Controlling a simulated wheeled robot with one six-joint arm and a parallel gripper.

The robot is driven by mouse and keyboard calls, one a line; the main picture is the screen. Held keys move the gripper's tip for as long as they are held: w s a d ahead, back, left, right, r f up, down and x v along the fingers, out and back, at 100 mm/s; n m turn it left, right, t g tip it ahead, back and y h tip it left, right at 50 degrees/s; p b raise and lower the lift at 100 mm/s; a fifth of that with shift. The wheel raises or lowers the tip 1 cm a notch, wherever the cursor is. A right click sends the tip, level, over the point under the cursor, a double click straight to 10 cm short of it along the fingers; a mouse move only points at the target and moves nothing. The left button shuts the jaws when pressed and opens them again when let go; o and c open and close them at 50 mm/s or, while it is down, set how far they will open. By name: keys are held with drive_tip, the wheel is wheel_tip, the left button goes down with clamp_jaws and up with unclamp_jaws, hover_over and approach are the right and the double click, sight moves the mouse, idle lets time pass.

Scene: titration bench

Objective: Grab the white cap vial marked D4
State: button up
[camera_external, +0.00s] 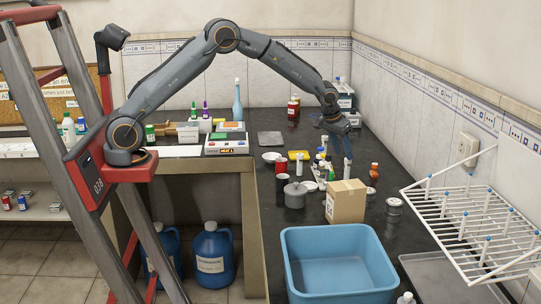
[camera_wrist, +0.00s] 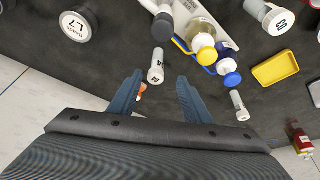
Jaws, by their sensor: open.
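My gripper (camera_wrist: 157,80) is open, its two blue fingers spread in the wrist view. A small white-capped vial (camera_wrist: 156,65) shows between and just beyond the fingertips; its cap marking is too small to read surely. Another small white-capped vial (camera_wrist: 238,104) lies to the right of the right finger, its marking also unclear. I cannot tell which one is D4. In the external view my gripper (camera_external: 340,150) hangs over the bottle cluster on the dark bench, and the small vials cannot be told apart there.
A large white cap marked L7 (camera_wrist: 76,27) is at upper left. A yellow-capped bottle (camera_wrist: 203,47), a blue-capped bottle (camera_wrist: 228,72) and a yellow tray (camera_wrist: 275,69) lie to the right. A cardboard box (camera_external: 345,202) and blue basin (camera_external: 338,262) stand in front of the cluster.

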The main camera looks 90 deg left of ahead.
sight(348, 164)
drive_tip(key=shift+w+d+p+x, duration=0.15)
drive_tip(key=shift+p+x, duration=0.65)
drive_tip(key=shift+x, duration=1)
drive_tip(key=shift+w+d+p+x, duration=0.15)
drive_tip(key=shift+p+x, duration=0.65)
drive_tip(key=shift+x, duration=1.05)
drive_tip(key=c, duration=1.1)
